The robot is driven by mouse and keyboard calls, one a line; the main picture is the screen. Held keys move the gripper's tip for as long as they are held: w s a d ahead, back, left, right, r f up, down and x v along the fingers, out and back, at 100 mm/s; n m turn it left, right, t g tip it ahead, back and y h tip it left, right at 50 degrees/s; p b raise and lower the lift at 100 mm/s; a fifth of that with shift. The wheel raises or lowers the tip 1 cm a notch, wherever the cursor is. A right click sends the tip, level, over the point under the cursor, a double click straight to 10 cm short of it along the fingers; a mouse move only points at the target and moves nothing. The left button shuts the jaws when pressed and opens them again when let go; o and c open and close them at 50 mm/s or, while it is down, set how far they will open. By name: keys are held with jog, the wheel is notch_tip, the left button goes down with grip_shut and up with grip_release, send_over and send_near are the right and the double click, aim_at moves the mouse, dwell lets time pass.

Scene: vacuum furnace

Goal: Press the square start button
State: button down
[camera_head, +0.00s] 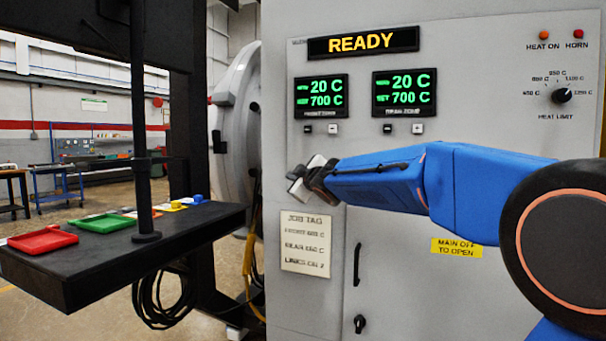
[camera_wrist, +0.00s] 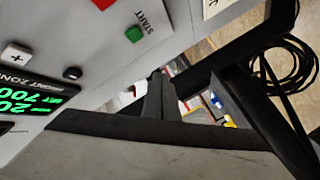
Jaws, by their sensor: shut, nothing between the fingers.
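The square start button (camera_wrist: 133,34) is green and sits on the grey panel beside the printed word START, at the upper middle of the wrist view. In the head view I cannot see it; my arm and gripper cover part of the panel there. My gripper (camera_head: 303,182) is shut and empty, in front of the panel, below the left temperature display and above the job tag. How far the fingertips stand from the panel I cannot tell.
A red control (camera_wrist: 103,3) is cut off at the wrist view's top edge. Small plus (camera_wrist: 16,54) and minus (camera_wrist: 72,73) buttons sit near the left display (camera_head: 321,96). The READY sign (camera_head: 362,42) is lit. A black shelf (camera_head: 90,275) with coloured trays stands left.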

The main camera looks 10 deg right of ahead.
jog(key=w+d, duration=0.4)
jog(key=w, duration=0.1)
jog(key=shift+w, duration=0.4)
jog(key=shift+w+d, duration=0.1)
jog(key=shift+d, duration=0.1)
dwell(1.8)
jog(key=shift+w+d, duration=0.15)
jog(key=shift+w, duration=0.1)
jog(key=shift+w+d, duration=0.25)
jog(key=shift+w, duration=0.1)
dwell(1.0)
dwell(0.3)
jog(key=shift+s+a, duration=0.5)
jog(key=shift+s, duration=0.25)
jog(key=shift+s+a, duration=0.75)
jog(key=shift+s, duration=0.25)
jog(key=shift+s+a, duration=0.7)
jog(key=shift+s, duration=0.3)
